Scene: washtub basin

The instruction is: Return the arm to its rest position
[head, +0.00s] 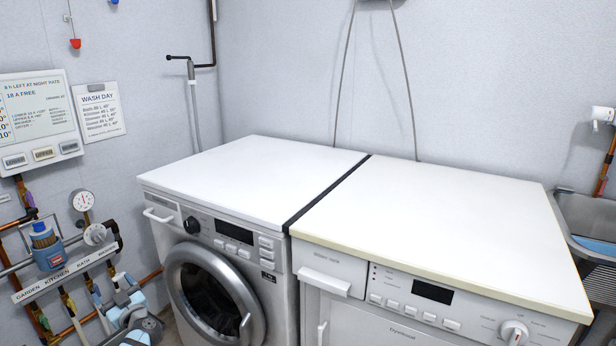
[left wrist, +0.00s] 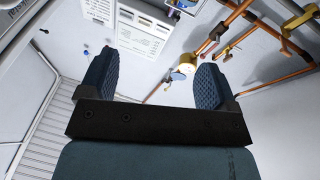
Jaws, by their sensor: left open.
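My left gripper (head: 126,292) is low at the left of the head view, in front of the pipes and left of the washing machine. In the left wrist view my left gripper (left wrist: 156,76) is open, with its two dark blue ribbed fingers wide apart and nothing between them. Past the fingers I see the pale wall and a panel with pipes. My right gripper is in neither view.
A washing machine (head: 250,187) stands beside a dryer (head: 450,225); both tops are bare. Copper pipes with a labelled rail (head: 66,273), a gauge (head: 83,200) and a control panel (head: 38,118) line the left wall. A basin (head: 585,215) is at the right.

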